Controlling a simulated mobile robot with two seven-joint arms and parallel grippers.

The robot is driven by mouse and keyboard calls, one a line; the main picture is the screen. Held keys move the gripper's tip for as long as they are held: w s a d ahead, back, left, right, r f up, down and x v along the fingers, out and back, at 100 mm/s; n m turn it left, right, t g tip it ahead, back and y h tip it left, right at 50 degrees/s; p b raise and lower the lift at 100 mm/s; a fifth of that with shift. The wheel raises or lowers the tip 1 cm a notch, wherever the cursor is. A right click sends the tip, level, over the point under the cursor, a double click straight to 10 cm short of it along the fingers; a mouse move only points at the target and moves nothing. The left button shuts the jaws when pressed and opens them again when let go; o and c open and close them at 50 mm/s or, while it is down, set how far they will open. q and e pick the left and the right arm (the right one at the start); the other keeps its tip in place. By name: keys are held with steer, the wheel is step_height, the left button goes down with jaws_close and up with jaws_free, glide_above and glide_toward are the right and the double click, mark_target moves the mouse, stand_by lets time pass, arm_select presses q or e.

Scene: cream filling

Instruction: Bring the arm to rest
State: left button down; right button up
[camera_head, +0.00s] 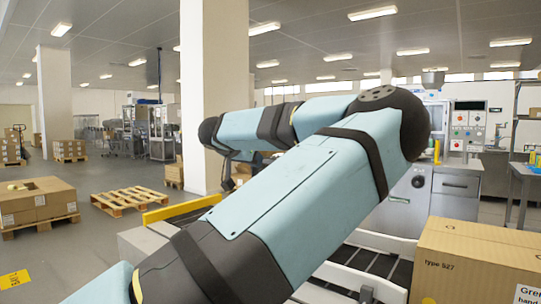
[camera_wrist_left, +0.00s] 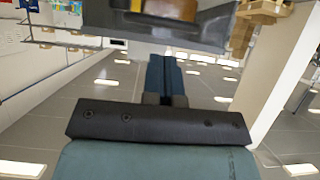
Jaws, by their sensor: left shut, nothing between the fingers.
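My left arm (camera_head: 290,195) fills the middle of the head view. It rises from the lower left to a dark elbow joint (camera_head: 400,115), and its far part (camera_head: 245,128) folds back to the left. My left gripper (camera_head: 228,182) hangs small and dark below that far part, shut and empty, partly hidden behind the near arm link. The left wrist view looks upside down, with ceiling lights at the bottom. My right gripper is in neither view.
A cardboard box (camera_head: 470,265) stands at the lower right, beside a roller conveyor (camera_head: 375,262) running under my arm. A white pillar (camera_head: 212,80) stands behind. A pallet (camera_head: 128,198) and a boxed pallet (camera_head: 38,202) lie at left, with open floor around them.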

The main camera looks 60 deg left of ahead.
arm_select(q)
steer(key=s+d, duration=0.1)
steer(key=s, duration=0.5)
steer(key=shift+s+d+r+p, duration=0.2)
steer(key=shift+s+d+p, duration=0.1)
steer(key=shift+p, duration=0.15)
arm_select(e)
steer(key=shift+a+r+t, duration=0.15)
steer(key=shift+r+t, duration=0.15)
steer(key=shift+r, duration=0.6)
